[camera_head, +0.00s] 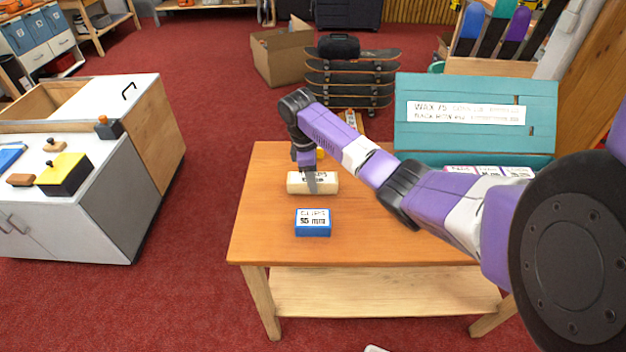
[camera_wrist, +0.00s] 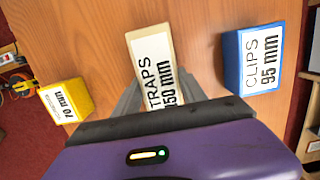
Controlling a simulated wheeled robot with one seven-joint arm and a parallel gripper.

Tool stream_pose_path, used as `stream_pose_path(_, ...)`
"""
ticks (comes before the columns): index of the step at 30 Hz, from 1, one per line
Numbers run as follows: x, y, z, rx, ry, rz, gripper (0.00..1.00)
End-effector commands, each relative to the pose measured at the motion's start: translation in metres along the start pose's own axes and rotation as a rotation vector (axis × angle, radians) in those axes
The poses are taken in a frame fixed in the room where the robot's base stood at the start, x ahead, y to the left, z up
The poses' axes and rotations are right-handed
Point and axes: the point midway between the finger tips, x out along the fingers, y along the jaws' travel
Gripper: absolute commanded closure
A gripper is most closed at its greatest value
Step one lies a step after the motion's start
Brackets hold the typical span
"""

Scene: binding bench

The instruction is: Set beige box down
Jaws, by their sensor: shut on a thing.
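The beige box (camera_head: 326,183) is at the left part of the wooden table, behind the blue box. In the wrist view the beige box (camera_wrist: 150,52) reads "STRAPS" and "150 mm", its near end hidden by my gripper. My gripper (camera_head: 311,184) reaches down from above and is shut on the beige box. In the wrist view the fingers of my gripper (camera_wrist: 155,92) lie on either side of it. I cannot tell whether the box touches the tabletop or is just above it.
The wooden table (camera_head: 262,215) has bare room at front right. A blue box (camera_head: 313,224) marked "CLIPS" stands in front of the beige one. A yellow box (camera_wrist: 66,102) marked "70 mm" is on the other side. A teal case (camera_head: 475,140) stands open at the back right.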

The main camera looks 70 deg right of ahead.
Motion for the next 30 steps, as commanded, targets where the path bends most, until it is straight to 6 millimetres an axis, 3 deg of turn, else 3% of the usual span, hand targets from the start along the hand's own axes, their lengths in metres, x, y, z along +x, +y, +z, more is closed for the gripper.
stream_pose_path(13,0.0098,-0.0001,-0.0017,0.000,0.000,0.000,1.00)
stream_pose_path(14,0.0099,-0.0001,-0.0016,0.000,0.000,0.000,0.47)
stream_pose_path(16,0.0096,-0.0001,-0.0016,0.000,0.000,0.000,0.34)
stream_pose_path(17,0.0096,-0.0001,-0.0016,0.000,0.000,0.000,0.29)
stream_pose_path(30,0.0007,0.0004,-0.0018,-0.001,0.001,0.002,0.29)
